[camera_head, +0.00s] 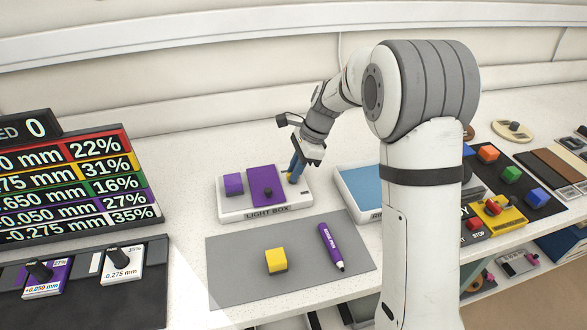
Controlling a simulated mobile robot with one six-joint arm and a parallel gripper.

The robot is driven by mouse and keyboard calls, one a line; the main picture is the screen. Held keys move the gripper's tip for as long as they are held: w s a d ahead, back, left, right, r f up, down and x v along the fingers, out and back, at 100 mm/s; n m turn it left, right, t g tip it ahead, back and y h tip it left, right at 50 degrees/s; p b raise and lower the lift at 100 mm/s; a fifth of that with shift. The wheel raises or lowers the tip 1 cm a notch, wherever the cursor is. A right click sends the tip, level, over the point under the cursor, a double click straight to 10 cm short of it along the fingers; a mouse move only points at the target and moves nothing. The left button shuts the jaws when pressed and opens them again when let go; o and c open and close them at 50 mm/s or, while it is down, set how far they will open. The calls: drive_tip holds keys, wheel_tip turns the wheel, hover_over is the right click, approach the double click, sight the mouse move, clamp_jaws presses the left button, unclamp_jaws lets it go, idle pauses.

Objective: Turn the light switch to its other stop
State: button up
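The white light box (232,214) stands on the counter left of my arm, its name printed on the front edge. A purple cube (233,184) and a purple plate (261,178) with a dark knob (268,191) are on its top. My gripper (294,174) points down at the right end of the light box, with blue fingers. A small yellowish part (289,178) shows by the fingertips. It may be the light switch, but it is mostly hidden and its position cannot be read. I cannot tell whether the fingers touch it or are shut.
A grey mat (232,262) in front holds a yellow cube (276,261) and a purple pen (332,248). A blue-topped box (362,190) stands close on the right, partly behind my arm. A percentage board (80,185) is at left. Coloured cubes lie on a dark mat (537,206) at right.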

clamp_jaws()
drive_tip(key=shift+a, duration=0.1)
